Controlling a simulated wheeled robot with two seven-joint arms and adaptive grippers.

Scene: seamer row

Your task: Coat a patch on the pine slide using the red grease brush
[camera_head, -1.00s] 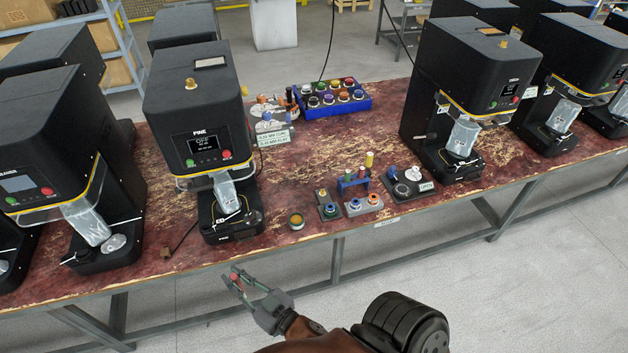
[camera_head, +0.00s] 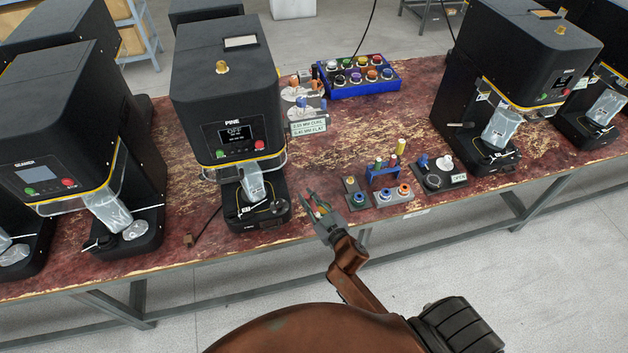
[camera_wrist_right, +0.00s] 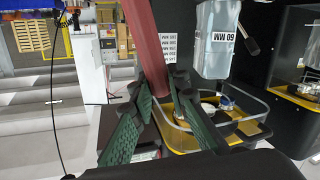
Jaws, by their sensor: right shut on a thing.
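My right gripper (camera_head: 317,205) is over the table's front edge, right of the black machine marked PINE (camera_head: 233,120). It is shut on the red grease brush, whose red handle (camera_wrist_right: 145,45) stands between the green fingers in the right wrist view. The brush's bristle end cannot be made out. In the head view only a small bit of red shows between the fingers. The PINE machine has a clear guard and a pale translucent part (camera_head: 252,185) above its black base. I cannot tell which part is the slide. My left gripper is not in view.
Small grey holders (camera_head: 393,195) with coloured parts and a blue rack (camera_head: 383,172) stand right of my gripper. A blue crate (camera_head: 350,92) of coloured caps is at the back. More black machines (camera_head: 515,70) flank the bench. The worn red tabletop (camera_head: 400,115) is clear mid-bench.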

